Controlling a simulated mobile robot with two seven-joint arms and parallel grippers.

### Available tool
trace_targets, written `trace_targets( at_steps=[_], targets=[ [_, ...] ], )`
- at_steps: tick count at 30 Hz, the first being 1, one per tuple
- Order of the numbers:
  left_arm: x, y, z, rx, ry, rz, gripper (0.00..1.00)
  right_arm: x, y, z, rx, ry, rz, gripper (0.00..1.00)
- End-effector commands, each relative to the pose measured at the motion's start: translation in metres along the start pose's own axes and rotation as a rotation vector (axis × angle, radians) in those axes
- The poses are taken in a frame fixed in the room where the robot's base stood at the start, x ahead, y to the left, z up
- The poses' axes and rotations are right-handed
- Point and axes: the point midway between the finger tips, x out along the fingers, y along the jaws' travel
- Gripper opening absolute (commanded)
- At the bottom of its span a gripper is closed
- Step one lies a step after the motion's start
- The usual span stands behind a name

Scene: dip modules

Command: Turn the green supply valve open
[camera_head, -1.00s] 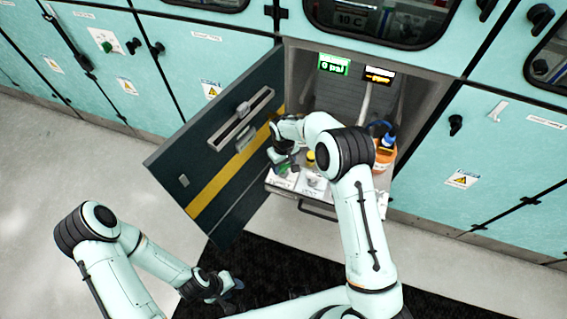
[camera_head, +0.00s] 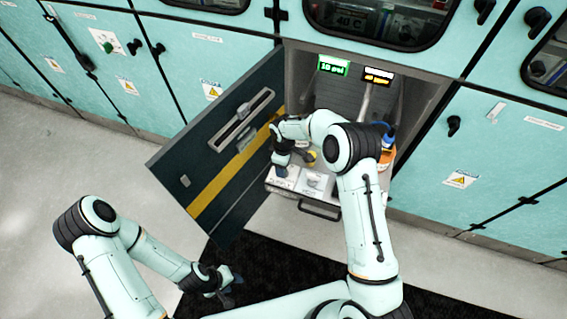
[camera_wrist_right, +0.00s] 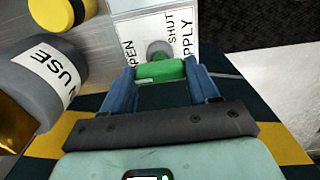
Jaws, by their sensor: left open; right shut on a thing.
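The green supply valve handle (camera_wrist_right: 160,71) lies between the two blue fingers of my right gripper (camera_wrist_right: 162,78) in the right wrist view. The gripper is shut on it. A grey stem (camera_wrist_right: 160,49) shows just beyond the handle, on a white label (camera_wrist_right: 186,35) marked OPEN, SHUT and SUPPLY. In the head view my right gripper (camera_head: 281,166) is at the left front of the pulled-out tray (camera_head: 330,193), and it hides the valve. My left gripper (camera_head: 229,287) is open and empty, low over the dark mat.
A green display (camera_head: 333,67) reads a two-digit psi value, beside an amber display (camera_head: 378,76). A grey bottle (camera_wrist_right: 40,85) stands close left of my right gripper. An orange container (camera_head: 387,158) is at the tray's right. The dark open door (camera_head: 225,145) bounds the left.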

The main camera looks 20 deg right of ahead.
Motion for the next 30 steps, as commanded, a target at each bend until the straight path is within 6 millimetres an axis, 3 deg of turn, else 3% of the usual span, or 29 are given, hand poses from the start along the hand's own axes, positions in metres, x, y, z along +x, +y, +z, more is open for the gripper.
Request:
trace_targets(
  at_steps=[14,15,17,26,30],
  targets=[
    [-0.001,0.0,0.0,0.0,0.0,0.0,0.43,-0.001,0.001,0.0,-0.016,0.001,0.003,0.29],
    [0.0,0.0,0.0,0.0,0.0,0.0,0.43,-0.001,0.001,0.0,-0.016,0.001,0.003,0.69],
    [0.0,0.0,0.0,0.0,0.0,0.0,0.43,-0.001,0.001,0.0,-0.015,0.001,0.003,0.85],
    [0.0,0.0,0.0,0.0,0.0,0.0,0.43,-0.001,0.0,0.0,-0.013,0.001,0.001,0.85],
    [0.0,0.0,0.0,0.0,0.0,0.0,0.43,-0.013,0.001,-0.001,-0.013,0.003,0.003,0.85]
  ],
)
